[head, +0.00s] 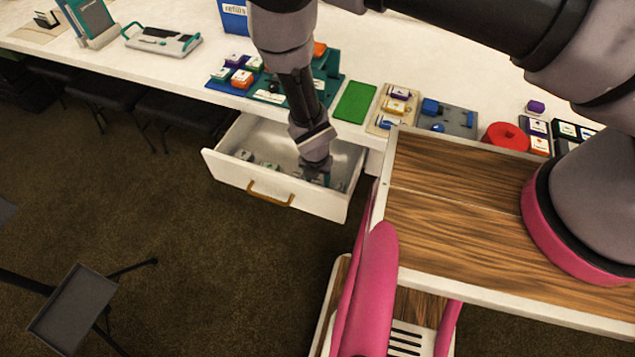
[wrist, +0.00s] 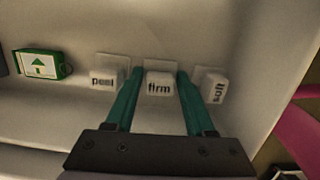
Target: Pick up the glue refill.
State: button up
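In the wrist view, three small white blocks stand in a row in the drawer (head: 272,198), lettered "peel" (wrist: 105,79), "firm" (wrist: 159,84) and what looks like "soft" (wrist: 214,86). A green box with a white label and green arrow (wrist: 40,64) lies to their left. None of them is readably marked as glue refill, so I cannot tell which it is. My gripper (wrist: 158,76) is open, its teal fingers on either side of the "firm" block, with gaps visible. In the head view, my gripper (head: 318,172) reaches down into the drawer's right end.
The drawer is pulled out below a white counter (head: 425,65). On the counter are a green mat (head: 355,102), trays of small coloured boxes, and a red disc (head: 506,137). Drawer walls stand close around my gripper. A music-stand-like object (head: 72,305) is at lower left.

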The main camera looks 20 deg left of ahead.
grip_shut()
jog(key=shift+r, duration=0.1)
